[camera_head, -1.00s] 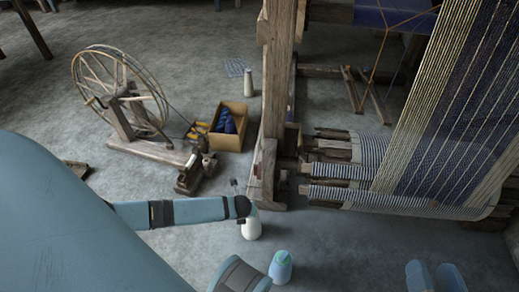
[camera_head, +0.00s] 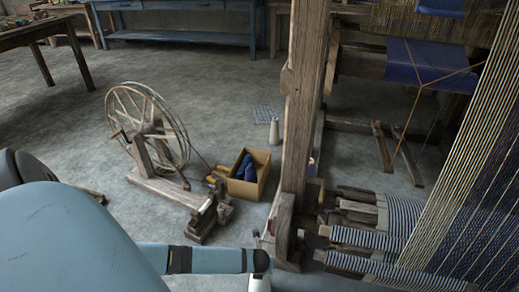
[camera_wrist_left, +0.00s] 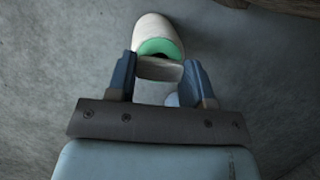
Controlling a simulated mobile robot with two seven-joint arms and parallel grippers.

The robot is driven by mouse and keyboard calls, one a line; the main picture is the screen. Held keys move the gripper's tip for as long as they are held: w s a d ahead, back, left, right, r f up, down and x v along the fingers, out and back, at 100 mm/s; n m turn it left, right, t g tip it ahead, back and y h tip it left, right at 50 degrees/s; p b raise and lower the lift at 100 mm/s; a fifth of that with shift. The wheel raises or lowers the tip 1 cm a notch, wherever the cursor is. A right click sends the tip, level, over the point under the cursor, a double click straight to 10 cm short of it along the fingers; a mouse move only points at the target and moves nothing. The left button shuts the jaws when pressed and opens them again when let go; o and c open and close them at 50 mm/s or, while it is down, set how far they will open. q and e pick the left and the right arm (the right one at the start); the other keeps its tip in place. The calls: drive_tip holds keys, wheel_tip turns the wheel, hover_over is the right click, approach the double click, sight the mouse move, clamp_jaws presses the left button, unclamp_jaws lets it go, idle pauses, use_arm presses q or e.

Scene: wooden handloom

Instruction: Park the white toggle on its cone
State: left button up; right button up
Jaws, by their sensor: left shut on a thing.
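In the left wrist view my left gripper (camera_wrist_left: 159,77) is shut on a small off-white piece (camera_wrist_left: 158,69), which looks like the white toggle. Just beyond it is a pale rounded cone (camera_wrist_left: 154,27) with a green band on its near side. The piece overlaps the band in the picture; I cannot tell whether they touch. In the head view my left arm reaches in from the left to the lower middle. A white cone (camera_head: 260,285) shows under the arm's dark end, cut off by the bottom edge. My right gripper is not in view.
The loom's wooden post (camera_head: 303,100) stands right of the arm's end, with the striped cloth roll (camera_head: 370,239) beyond. A spinning wheel (camera_head: 150,130) and a cardboard box (camera_head: 250,180) with blue yarn stand behind. Another pale cone (camera_head: 274,131) stands on open floor.

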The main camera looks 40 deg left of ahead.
use_arm(q)
drive_tip(key=shift+f, duration=0.25)
drive_tip(key=o, duration=1)
drive_tip(key=shift+c, duration=0.2)
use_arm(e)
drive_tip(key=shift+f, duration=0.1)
use_arm(q)
drive_tip(key=shift+r, duration=0.3)
drive_tip(key=p+v, duration=0.7)
drive_tip(key=v, duration=0.6)
drive_tip(key=shift+p, duration=0.3)
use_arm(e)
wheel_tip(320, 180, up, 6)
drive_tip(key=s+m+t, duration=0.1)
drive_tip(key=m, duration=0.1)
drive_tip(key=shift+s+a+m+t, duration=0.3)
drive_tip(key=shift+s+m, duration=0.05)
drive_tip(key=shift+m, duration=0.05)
use_arm(q)
drive_tip(key=shift+d, duration=0.1)
